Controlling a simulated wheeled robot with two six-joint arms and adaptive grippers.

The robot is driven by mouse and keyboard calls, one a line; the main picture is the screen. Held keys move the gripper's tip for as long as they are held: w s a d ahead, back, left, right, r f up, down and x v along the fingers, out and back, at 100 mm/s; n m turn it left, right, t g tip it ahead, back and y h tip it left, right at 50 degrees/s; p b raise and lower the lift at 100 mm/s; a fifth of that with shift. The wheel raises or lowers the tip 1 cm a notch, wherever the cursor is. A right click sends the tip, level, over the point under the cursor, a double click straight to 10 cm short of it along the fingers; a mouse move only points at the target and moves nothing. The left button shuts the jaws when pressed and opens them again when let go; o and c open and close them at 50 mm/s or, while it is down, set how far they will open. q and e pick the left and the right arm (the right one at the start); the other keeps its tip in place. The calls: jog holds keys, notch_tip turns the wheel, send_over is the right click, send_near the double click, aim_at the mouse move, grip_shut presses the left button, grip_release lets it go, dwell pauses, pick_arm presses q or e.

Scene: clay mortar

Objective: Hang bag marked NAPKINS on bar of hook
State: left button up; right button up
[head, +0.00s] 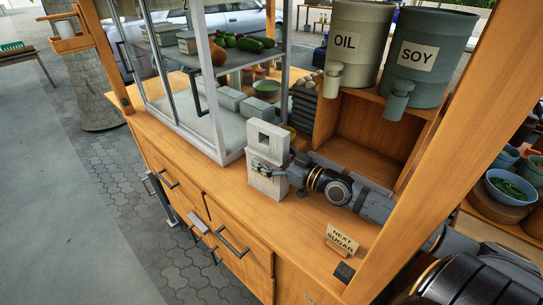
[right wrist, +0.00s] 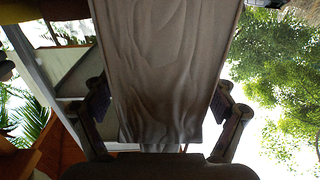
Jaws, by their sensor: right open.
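A pale grey bag (head: 267,138) with a square hole in its top stands upright on the wooden counter, right of the glass case. No NAPKINS lettering is readable on it. My right gripper (head: 268,168) reaches in from the right at the bag's lower half. In the right wrist view the bag (right wrist: 165,70) hangs as a wide creased panel between the two spread fingers (right wrist: 160,110). The fingers are open, one on each side of it; I cannot tell if either touches. I cannot make out the hook's bar for certain. My left gripper is not in view.
The glass case (head: 222,130) stands close left of the bag. OIL (head: 357,45) and SOY (head: 428,55) drums sit on a shelf at the right. A NEXT SUGAR sign (head: 342,240) stands on the counter near the front. Drawers with dark handles (head: 232,242) face the paving.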

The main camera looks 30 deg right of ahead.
aim_at(287, 164)
jog(key=p+v, duration=0.8)
jog(key=v, duration=0.1)
jog(key=shift+s+d+p, duration=0.15)
jog(key=shift+s+p, duration=0.05)
jog(key=shift+p, duration=0.2)
jog(key=shift+s+d, duration=0.1)
jog(key=shift+s, duration=0.2)
jog(key=shift+s+d+f, duration=0.1)
jog(key=shift+s+f, duration=0.05)
jog(key=shift+f, duration=0.1)
